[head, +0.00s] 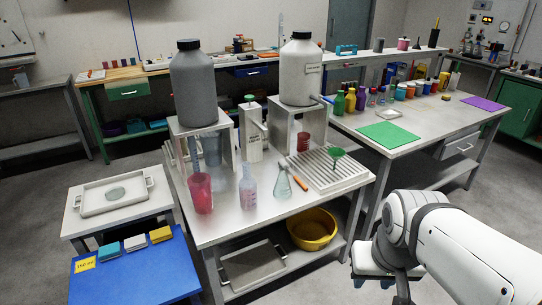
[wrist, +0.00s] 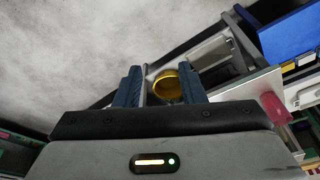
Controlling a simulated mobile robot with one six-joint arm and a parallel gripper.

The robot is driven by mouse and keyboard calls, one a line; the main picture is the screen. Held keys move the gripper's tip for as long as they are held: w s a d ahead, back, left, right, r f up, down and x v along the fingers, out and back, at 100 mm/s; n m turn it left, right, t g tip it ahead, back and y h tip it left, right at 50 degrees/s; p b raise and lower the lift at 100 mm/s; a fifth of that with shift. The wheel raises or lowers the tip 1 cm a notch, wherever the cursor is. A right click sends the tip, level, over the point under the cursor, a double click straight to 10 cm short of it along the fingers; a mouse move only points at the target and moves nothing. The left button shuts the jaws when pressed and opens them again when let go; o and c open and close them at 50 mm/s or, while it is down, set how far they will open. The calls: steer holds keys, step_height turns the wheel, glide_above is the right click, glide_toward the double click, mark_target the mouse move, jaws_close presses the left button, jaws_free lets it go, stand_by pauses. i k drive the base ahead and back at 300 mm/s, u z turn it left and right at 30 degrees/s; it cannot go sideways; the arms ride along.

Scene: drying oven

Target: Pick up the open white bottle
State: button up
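I cannot clearly single out an open white bottle. A pale, translucent bottle (head: 247,188) with a narrow neck stands upright on the front bench; its mouth is too small to tell open from capped. A large white bottle (head: 301,78) with a black cap sits on a metal stand. A white container (head: 254,135) with a green top stands between the two stands. My gripper (wrist: 161,72) is open and empty, its two blue fingers apart. In the head view my gripper (head: 372,278) hangs over the floor, right of the front bench and away from these bottles.
The front bench (head: 222,231) also holds a red cup (head: 201,192), a flask (head: 282,183) and a drying rack (head: 330,170). A yellow basin (head: 311,230) is on its lower shelf. A long table (head: 449,117) with several coloured bottles stands behind. Floor at front right is clear.

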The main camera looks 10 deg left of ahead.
mark_target(247, 185)
steer(key=i, duration=1.1)
steer(key=u, duration=0.1)
